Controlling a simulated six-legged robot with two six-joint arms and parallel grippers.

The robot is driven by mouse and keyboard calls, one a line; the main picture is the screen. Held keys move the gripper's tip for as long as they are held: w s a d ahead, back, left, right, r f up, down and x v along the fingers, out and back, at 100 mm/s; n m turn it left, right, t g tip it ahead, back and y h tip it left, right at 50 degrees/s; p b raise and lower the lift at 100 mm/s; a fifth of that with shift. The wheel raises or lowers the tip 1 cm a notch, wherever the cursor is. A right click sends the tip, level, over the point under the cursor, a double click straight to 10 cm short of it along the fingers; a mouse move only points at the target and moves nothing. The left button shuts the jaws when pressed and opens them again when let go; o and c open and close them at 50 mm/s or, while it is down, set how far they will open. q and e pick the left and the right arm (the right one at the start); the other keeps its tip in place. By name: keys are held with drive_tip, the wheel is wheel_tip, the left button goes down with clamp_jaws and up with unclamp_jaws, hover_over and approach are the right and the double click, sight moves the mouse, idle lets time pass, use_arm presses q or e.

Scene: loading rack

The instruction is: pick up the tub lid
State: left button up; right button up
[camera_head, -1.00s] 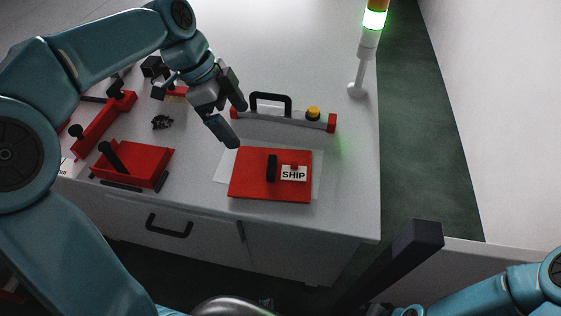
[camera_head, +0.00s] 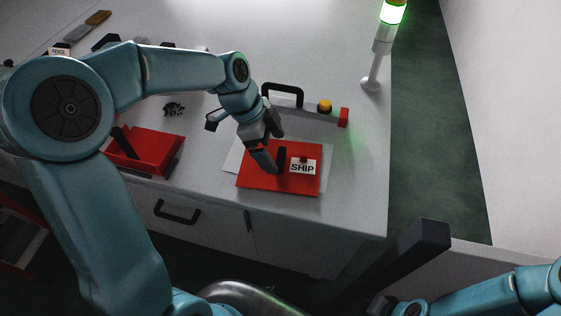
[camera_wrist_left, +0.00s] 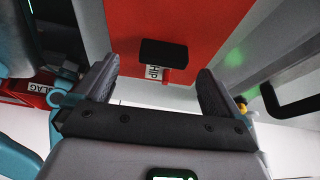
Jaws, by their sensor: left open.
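The tub lid (camera_head: 257,179) is a flat red square with a black bar handle and a white SHIP label, lying near the front right of the grey bench. My left gripper (camera_head: 272,143) is over its back left part, beside the handle, with fingers apart. In the left wrist view the black handle (camera_wrist_left: 163,54) shows just beyond and between the two open fingertips (camera_wrist_left: 156,82), with nothing held. The red lid (camera_wrist_left: 215,25) fills the upper middle there. In the head view the fingers partly cover the handle. My right gripper is not visible; only part of its arm shows.
A grey bar with a black handle and yellow button (camera_head: 325,106) stands just behind the lid. A lit signal post (camera_head: 375,60) stands at the bench's right edge. A red box (camera_head: 155,148) with a black handle lies to the left. Pale sheet (camera_head: 232,158) shows around the lid.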

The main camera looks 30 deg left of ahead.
sight(280, 156)
use_arm(q)
drive_tip(key=x, duration=0.3)
drive_tip(key=shift+w+f, duration=0.15)
drive_tip(key=shift+w, duration=0.2)
drive_tip(key=shift+s, duration=0.2)
drive_tip(key=c, duration=1.2)
drive_tip(key=shift+w, duration=0.1)
